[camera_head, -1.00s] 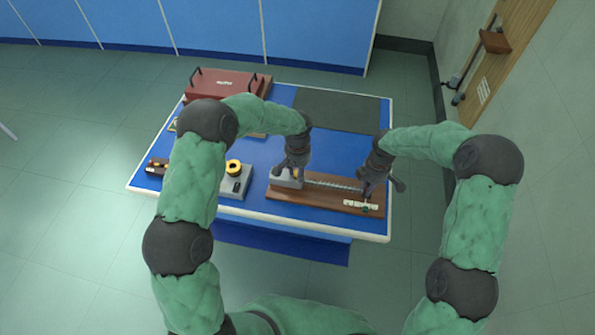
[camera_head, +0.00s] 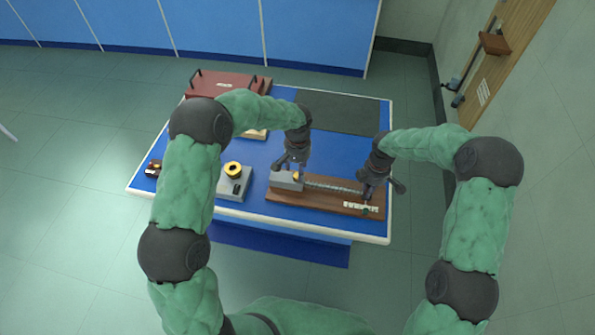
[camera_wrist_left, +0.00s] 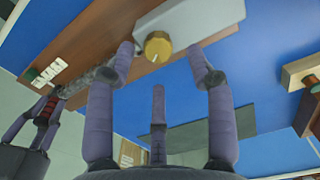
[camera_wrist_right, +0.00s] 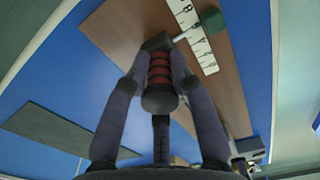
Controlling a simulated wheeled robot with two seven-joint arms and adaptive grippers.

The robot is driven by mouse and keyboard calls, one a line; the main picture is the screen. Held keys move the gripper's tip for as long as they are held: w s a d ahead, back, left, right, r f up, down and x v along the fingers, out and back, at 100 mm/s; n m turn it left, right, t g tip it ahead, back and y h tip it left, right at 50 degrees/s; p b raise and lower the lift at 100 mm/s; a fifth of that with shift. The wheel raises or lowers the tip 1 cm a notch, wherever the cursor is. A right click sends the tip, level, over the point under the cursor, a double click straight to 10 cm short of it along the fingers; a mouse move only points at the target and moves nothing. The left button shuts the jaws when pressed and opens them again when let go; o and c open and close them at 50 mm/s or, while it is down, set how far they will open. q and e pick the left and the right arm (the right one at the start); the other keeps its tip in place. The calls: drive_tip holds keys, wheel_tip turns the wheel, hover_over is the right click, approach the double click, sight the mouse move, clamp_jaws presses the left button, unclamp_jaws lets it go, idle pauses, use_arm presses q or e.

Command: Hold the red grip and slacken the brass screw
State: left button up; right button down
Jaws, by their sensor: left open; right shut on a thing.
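The brass screw (camera_wrist_left: 157,46) is a round ridged knob on the side of a pale grey block (camera_head: 285,182), which stands at the left end of a wooden board (camera_head: 322,198). My left gripper (camera_wrist_left: 161,49) is open and empty. In its wrist view the fingertips lie either side of the screw, with gaps to both. The red grip (camera_wrist_right: 159,70) is a ridged red cylinder with dark ends. My right gripper (camera_wrist_right: 158,60) is shut on it at the board's right end, beside a white numbered plate (camera_wrist_right: 192,35). A twisted rod (camera_head: 333,187) runs between block and grip.
A grey box with a yellow-topped spool (camera_head: 233,168) stands left of the board. A red case with black handles (camera_head: 225,86) and a dark mat (camera_head: 350,112) lie at the back of the blue table. Bare blue tabletop lies between mat and board.

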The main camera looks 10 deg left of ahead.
sight(297, 175)
use_arm(q)
wheel_tip(297, 175, up, 9)
idle(0.3)
drive_tip(key=f+m, duration=1.2)
drive_tip(key=m, duration=0.1)
drive_tip(key=shift+s+a+f, duration=0.1)
drive_tip(key=shift+s, duration=0.1)
idle(0.9)
